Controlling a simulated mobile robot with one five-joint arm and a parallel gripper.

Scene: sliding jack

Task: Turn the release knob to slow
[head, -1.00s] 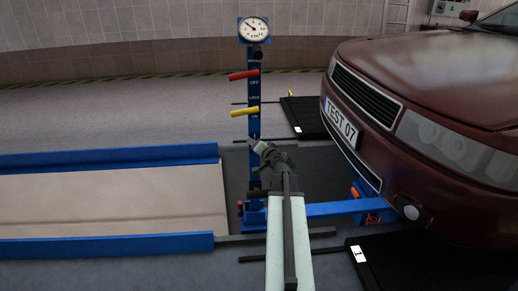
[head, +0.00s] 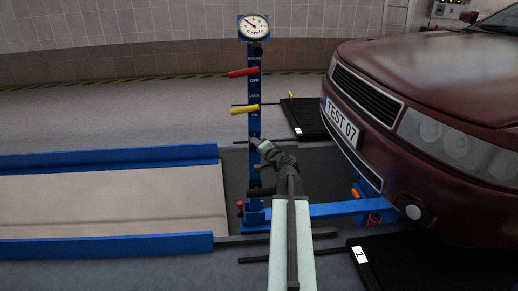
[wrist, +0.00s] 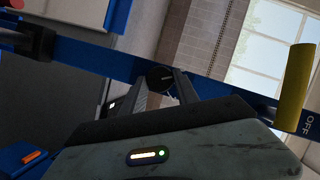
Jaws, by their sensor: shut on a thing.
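The release knob is a round black knob (wrist: 160,78) on the blue post, between the fingertips in the wrist view. My gripper (wrist: 166,84) is shut on it. In the head view my gripper (head: 256,143) is at the post, below the yellow lever, and it hides most of the knob. The knob's markings and pointer are too small and dark to read.
The blue post (head: 254,128) carries a dial gauge (head: 254,27), a red lever (head: 244,72) and a yellow lever (head: 245,109); the yellow one is close beside my gripper in the wrist view (wrist: 297,88). A dark red car (head: 430,95) stands to the right.

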